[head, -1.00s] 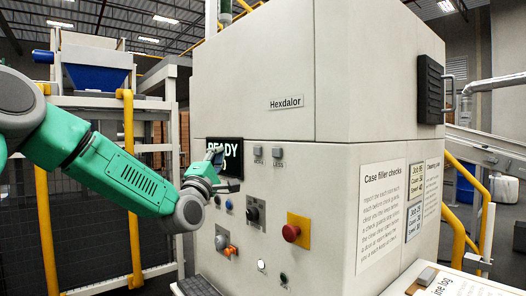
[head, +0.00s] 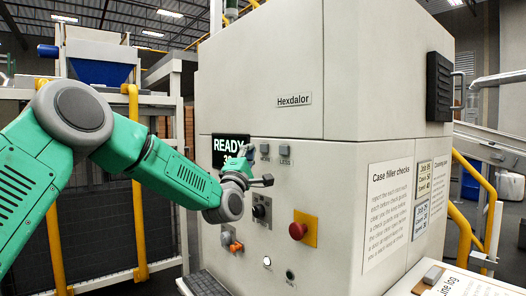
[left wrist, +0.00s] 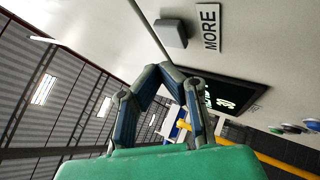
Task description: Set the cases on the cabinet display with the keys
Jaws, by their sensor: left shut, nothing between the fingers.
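The cabinet display (head: 225,143) reads READY, with a number below it partly hidden by my gripper; only a first digit like 3 shows. The grey MORE key (head: 264,148) and LESS key (head: 284,149) sit right of the display. The MORE key (left wrist: 172,33) and the dark display (left wrist: 240,95) also show in the left wrist view. My left gripper (head: 250,154) is shut and empty, just left of the MORE key. In the left wrist view its joined fingertips (left wrist: 166,68) are beside the key; I cannot tell contact. My right gripper is out of view.
A red stop button (head: 298,230) on a yellow plate, a black knob (head: 261,208) and an orange switch (head: 233,243) sit lower on the panel. Two job cards (head: 424,176) (head: 421,217) hang on the side face, too small to read surely, near a checks sheet (head: 387,215).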

